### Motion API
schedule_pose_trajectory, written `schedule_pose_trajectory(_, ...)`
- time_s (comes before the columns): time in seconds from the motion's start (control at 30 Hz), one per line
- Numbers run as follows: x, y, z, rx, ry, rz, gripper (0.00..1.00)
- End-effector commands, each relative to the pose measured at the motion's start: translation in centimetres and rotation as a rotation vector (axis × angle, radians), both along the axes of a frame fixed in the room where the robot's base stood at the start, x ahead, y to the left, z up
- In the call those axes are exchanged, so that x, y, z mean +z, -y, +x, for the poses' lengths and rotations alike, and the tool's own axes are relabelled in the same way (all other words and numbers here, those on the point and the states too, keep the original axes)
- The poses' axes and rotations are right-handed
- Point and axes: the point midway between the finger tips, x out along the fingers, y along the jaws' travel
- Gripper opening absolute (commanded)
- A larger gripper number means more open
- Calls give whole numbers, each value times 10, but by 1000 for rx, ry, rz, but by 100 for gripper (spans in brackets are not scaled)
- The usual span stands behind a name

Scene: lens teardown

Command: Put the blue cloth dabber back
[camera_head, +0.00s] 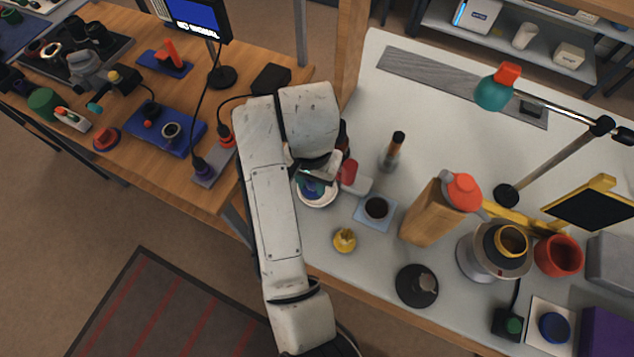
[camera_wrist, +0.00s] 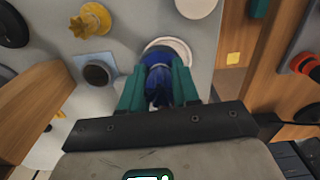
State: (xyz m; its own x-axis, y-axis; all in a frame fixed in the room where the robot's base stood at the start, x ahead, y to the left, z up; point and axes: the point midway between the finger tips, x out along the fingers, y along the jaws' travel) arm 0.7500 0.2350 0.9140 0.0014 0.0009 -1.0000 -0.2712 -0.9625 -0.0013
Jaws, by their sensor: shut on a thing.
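The blue cloth dabber (camera_wrist: 158,84) is between the green fingers of my gripper (camera_wrist: 159,90) in the wrist view. The fingers are shut on it from both sides. Its far end is over a round white dish (camera_wrist: 182,47), which shows around it. I cannot tell whether the dabber touches the dish. In the head view the white dish (camera_head: 317,202) is on the pale worktop just right of my arm. My gripper (camera_head: 318,178) is over it, and my arm hides much of it and most of the dabber.
A dark cup on a light blue square (camera_head: 376,209) and a yellow knob (camera_head: 344,240) are close to the dish. A red and white object (camera_head: 350,175) lies right beside my gripper. A wooden block (camera_head: 426,218) and a bottle (camera_head: 392,152) stand further right.

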Motion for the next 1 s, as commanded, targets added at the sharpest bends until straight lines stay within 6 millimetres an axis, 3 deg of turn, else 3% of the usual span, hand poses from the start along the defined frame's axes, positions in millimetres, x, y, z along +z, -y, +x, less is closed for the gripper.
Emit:
schedule_pose_trajectory(0.2,-34,4,27,1,-7,0,2)
schedule_pose_trajectory(0.5,-53,6,42,1,-6,0,2)
schedule_pose_trajectory(0.73,-81,6,41,2,-7,-1,2)
schedule_pose_trajectory(1.0,-83,6,42,2,-4,-1,2)
